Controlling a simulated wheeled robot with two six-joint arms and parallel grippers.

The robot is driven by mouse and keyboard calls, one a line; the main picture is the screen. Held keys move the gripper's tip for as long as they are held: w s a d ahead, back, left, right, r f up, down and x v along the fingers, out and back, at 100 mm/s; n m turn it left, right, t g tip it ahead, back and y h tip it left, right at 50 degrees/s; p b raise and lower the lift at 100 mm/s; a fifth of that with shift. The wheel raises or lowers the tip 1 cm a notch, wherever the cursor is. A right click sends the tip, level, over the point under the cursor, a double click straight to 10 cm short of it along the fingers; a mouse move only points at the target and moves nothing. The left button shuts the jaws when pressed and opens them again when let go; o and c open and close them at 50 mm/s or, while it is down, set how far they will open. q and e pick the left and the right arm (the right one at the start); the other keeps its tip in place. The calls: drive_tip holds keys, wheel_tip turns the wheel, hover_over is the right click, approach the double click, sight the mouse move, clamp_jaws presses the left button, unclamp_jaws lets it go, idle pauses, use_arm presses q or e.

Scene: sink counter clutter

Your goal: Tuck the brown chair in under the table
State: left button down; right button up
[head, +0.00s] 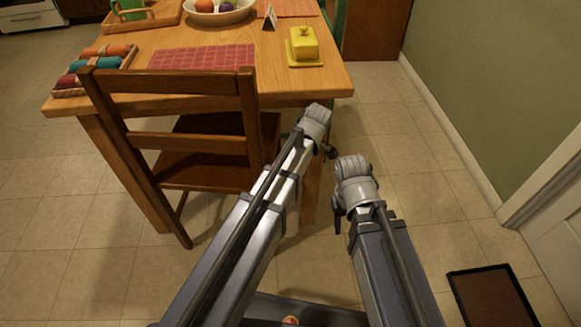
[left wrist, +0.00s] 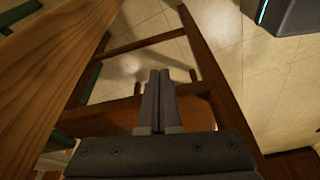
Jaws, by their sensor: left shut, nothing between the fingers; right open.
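The brown chair (head: 205,178) stands at the near side of the wooden table (head: 325,84). Its backrest faces me and overlaps the table's front edge in the head view; part of the seat lies beneath the tabletop. My left gripper (left wrist: 160,75) is shut and empty in the left wrist view, over the brown chair's dark wood frame (left wrist: 215,75). Contact with the chair cannot be told. In the head view the left wrist is just right of the chair, its fingers mostly hidden. My right gripper (head: 338,212) is open and empty, right of the chair and apart from it.
On the table are a tray of colored rolls (head: 96,68), a red placemat (head: 202,58), a yellow butter dish (head: 303,46) and a fruit bowl (head: 219,12). A green wall (head: 500,90) bounds the right. A dark mat (head: 493,297) lies lower right. Tiled floor is clear left.

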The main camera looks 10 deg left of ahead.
use_arm(q)
drive_tip(key=p+v, duration=0.5)
drive_tip(key=v, duration=0.1)
drive_tip(key=shift+s, duration=0.1)
